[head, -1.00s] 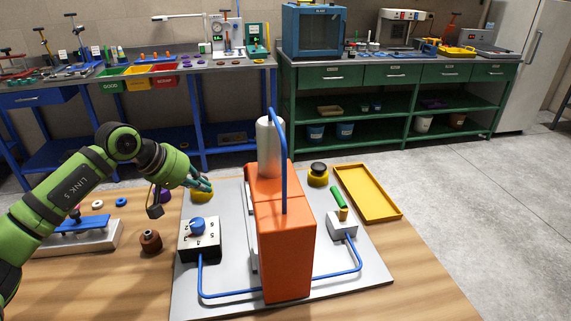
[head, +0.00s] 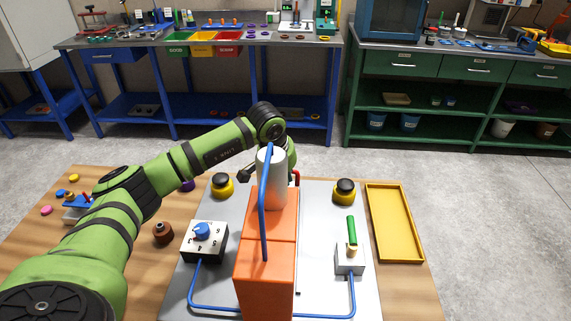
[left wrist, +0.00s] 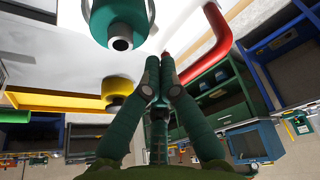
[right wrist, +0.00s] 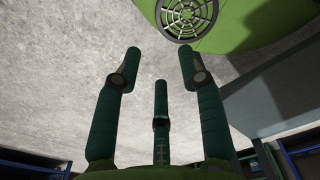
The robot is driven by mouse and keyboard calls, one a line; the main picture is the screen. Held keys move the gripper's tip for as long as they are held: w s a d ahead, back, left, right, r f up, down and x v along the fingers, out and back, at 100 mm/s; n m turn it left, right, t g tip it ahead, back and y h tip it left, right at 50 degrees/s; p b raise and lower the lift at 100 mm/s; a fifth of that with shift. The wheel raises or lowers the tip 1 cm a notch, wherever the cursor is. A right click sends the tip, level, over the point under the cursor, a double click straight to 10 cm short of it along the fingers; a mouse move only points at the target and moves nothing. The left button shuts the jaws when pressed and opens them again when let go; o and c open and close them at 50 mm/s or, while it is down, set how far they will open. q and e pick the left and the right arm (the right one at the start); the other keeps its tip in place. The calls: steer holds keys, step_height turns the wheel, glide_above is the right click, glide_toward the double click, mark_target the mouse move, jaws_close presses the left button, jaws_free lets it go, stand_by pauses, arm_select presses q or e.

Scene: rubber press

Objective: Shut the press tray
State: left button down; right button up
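The orange press (head: 265,265), with a silver cylinder (head: 272,180), stands on a grey plate (head: 320,215). A small red piece (head: 297,178) shows just right of the cylinder. In the left wrist view a bent red handle (left wrist: 218,40) runs beside a pale surface; the tray itself is hidden behind the press in the head view. My left gripper (left wrist: 160,62) is behind the press, mostly hidden in the head view. Its fingers are drawn together, close to the handle's near end; I cannot tell if they touch. My right gripper (right wrist: 160,52) is open and empty.
Black-topped yellow buttons stand left (head: 222,185) and right (head: 344,191) of the press. A dial box (head: 203,243), a green-handled lever box (head: 350,258) and a yellow tray (head: 395,225) flank it. Blue tubes (head: 215,307) run along the plate. Benches stand behind.

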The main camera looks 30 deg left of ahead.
arm_select(q)
steer(key=x, duration=0.3)
steer(key=shift+w, duration=0.2)
steer(key=shift+w+f+p, duration=0.1)
steer(key=shift+f+p, duration=0.25)
steer(key=shift+f, duration=0.15)
steer(key=s, duration=0.1)
steer(key=s+d, duration=0.1)
steer(key=s, duration=0.1)
steer(key=shift+s+d, duration=0.2)
steer(key=shift+d, duration=0.15)
steer(key=shift+s, duration=0.15)
arm_select(e)
steer(key=shift+t, duration=0.3)
steer(key=w, duration=0.1)
steer(key=w+r, duration=0.1)
steer(key=w+d, duration=0.1)
steer(key=shift+w+r, duration=0.3)
steer(key=shift+w+a, duration=0.1)
